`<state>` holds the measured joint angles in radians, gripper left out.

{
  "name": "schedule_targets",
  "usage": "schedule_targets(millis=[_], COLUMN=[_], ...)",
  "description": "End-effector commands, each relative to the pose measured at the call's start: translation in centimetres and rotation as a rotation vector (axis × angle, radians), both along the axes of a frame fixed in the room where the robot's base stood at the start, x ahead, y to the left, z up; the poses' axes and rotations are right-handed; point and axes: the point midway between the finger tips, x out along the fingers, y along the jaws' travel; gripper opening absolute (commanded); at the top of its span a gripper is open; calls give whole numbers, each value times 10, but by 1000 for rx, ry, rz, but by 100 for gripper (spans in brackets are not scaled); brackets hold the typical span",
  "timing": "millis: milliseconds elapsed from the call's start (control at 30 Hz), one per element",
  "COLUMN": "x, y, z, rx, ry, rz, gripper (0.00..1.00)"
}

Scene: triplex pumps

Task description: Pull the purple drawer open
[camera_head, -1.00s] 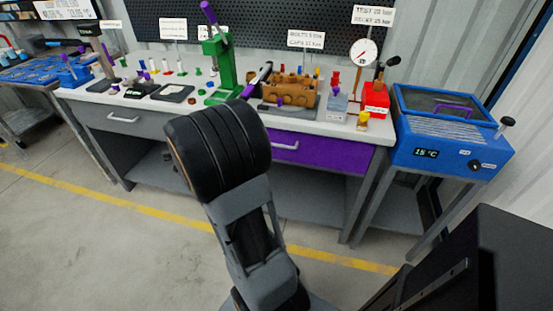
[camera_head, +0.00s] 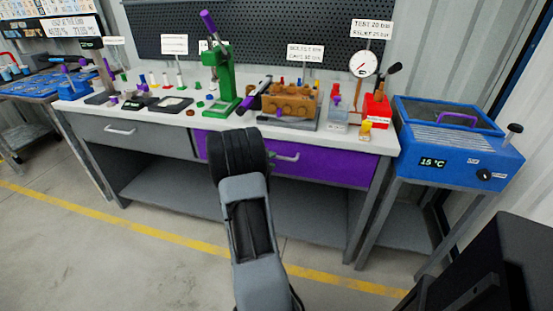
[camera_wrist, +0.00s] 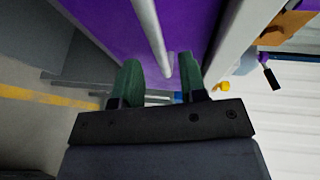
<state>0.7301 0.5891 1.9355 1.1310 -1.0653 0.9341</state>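The purple drawer (camera_head: 335,167) is in the right part of the workbench front and looks closed in the head view. Its pale bar handle (camera_head: 289,157) sticks out just right of my arm. In the wrist view the purple drawer front (camera_wrist: 100,22) fills the top and the handle (camera_wrist: 150,32) runs down toward the gap between my fingers. My gripper (camera_wrist: 160,78) is open, one green finger on each side of the handle's line. Whether the fingers touch the handle cannot be told.
A grey drawer (camera_head: 135,135) sits left of the purple one. The bench top (camera_head: 215,119) carries a green press (camera_head: 222,80), a brown pump block (camera_head: 290,101) and small parts. A blue heater box (camera_head: 450,140) stands to the right. The floor in front is clear.

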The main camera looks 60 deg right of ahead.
Motion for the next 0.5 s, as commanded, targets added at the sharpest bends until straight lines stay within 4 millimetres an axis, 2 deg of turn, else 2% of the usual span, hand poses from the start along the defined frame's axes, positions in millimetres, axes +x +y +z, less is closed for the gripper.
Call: schedule_targets(millis=[200, 500], x=[-3, -3], y=[-27, -39], z=[-6, -8], rx=[1, 1], ry=[0, 0], rz=[0, 1], gripper=[39, 39])
